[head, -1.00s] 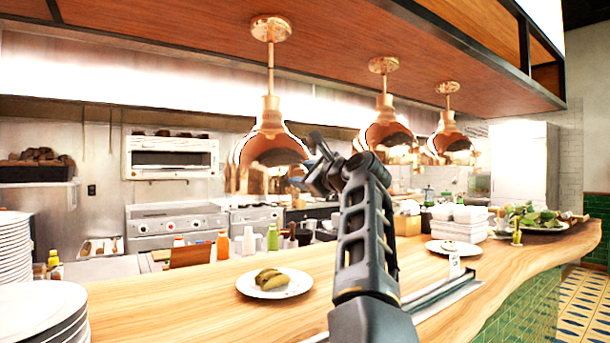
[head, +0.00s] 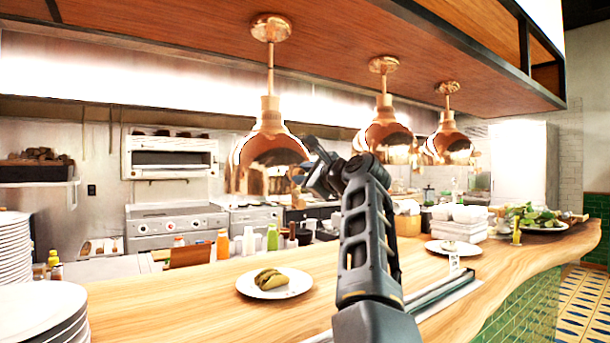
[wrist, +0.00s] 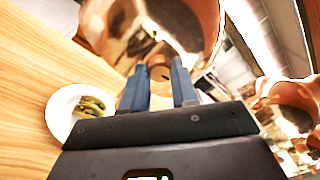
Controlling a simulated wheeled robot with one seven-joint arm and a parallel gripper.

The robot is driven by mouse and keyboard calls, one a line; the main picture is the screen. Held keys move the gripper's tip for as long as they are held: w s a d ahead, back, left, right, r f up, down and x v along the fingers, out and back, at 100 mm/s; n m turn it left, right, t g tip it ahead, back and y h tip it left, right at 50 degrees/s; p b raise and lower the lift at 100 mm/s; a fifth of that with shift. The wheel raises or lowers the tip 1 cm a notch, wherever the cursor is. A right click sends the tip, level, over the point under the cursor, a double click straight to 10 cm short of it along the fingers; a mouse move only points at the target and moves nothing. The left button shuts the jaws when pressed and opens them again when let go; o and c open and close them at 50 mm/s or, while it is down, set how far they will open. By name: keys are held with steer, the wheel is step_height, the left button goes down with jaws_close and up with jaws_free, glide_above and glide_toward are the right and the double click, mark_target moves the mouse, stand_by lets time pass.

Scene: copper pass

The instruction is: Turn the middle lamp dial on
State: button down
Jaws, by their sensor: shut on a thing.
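Three copper lamps hang in a row in the head view: the left lamp (head: 268,155), the middle lamp (head: 384,132) and the right lamp (head: 449,142). My gripper (head: 306,178) is raised beside the right edge of the left lamp in the picture, partly hidden by its own wrist. In the wrist view, my gripper (wrist: 158,74) has its two blue fingers on either side of a small tan dial (wrist: 158,62), shut on it. A big copper shade (wrist: 205,22) stands just beyond. I cannot tell for sure which lamp this dial belongs to.
Below is a wooden counter (head: 190,303) with a plate of tacos (head: 274,283), stacked plates (head: 40,310) at left and bottles (head: 248,241) behind. Another copper shade (wrist: 292,98) is close at right in the wrist view. A wooden canopy (head: 180,30) hangs overhead.

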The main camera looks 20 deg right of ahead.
steer(key=shift+f+n+y+b, duration=0.15)
steer(key=shift+n+b, duration=0.3)
steer(key=shift+n, duration=3.75)
steer(key=shift+f+n+y+b, duration=0.15)
steer(key=shift+n+b, duration=0.3)
steer(key=shift+n, duration=3.75)
steer(key=c, duration=0.9)
jaws_free()
steer(key=shift+r, duration=0.2)
steer(key=shift+o, duration=0.2)
steer(key=b+v, duration=0.1)
steer(key=v, duration=0.6)
steer(key=shift+s, duration=0.35)
steer(key=shift+d, duration=0.15)
